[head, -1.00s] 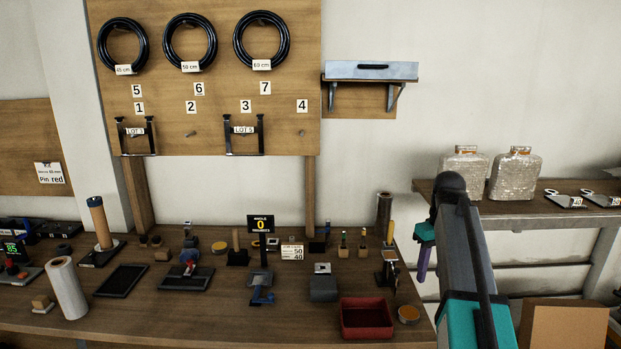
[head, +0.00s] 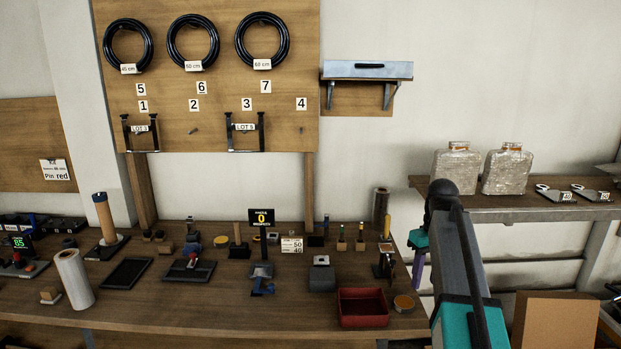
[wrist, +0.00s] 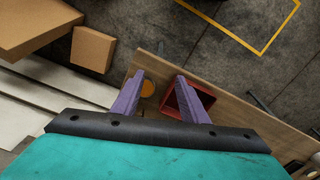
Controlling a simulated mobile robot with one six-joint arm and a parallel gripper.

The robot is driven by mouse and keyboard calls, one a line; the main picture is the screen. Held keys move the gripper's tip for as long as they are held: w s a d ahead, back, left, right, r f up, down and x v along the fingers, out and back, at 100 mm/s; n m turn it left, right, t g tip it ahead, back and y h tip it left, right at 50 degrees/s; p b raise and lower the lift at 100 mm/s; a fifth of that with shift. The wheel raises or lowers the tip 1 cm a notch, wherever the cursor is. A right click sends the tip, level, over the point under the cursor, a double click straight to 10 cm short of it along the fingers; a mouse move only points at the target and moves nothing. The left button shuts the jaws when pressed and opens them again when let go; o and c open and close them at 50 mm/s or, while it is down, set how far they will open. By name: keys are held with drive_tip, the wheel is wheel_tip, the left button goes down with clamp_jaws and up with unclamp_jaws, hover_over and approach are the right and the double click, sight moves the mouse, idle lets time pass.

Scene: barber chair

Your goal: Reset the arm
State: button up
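My arm stands at the right of the head view, in front of the gap between the workbench (head: 200,318) and the side shelf (head: 490,206). My gripper (head: 418,272) points down beside the bench's right edge. In the wrist view its two purple fingers (wrist: 155,92) are spread apart with nothing between them.
Two glass jars (head: 456,169) stand on the side shelf. A cardboard box (head: 555,325) is low at the right. A pegboard with black coils (head: 193,43) hangs behind.

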drive_tip(key=s+a+f+g, duration=0.25)
drive_tip(key=s+f, duration=0.25)
drive_tip(key=f, duration=0.6)
drive_tip(key=s+a+f+g, duration=0.1)
drive_tip(key=s+a+f, duration=0.35)
drive_tip(key=f, duration=0.65)
drive_tip(key=s+a+f+g, duration=0.25)
drive_tip(key=s+f, duration=0.25)
drive_tip(key=f, duration=0.7)
drive_tip(key=s+a+f+m, duration=0.1)
drive_tip(key=s+a+f, duration=0.1)
drive_tip(key=s+f, duration=0.8)
drive_tip(key=s+a+f+m, duration=0.2)
drive_tip(key=s+f, duration=0.9)
drive_tip(key=s, duration=0.6)
drive_tip(key=shift+a+m, duration=0.3)
drive_tip(key=shift+a, duration=0.1)
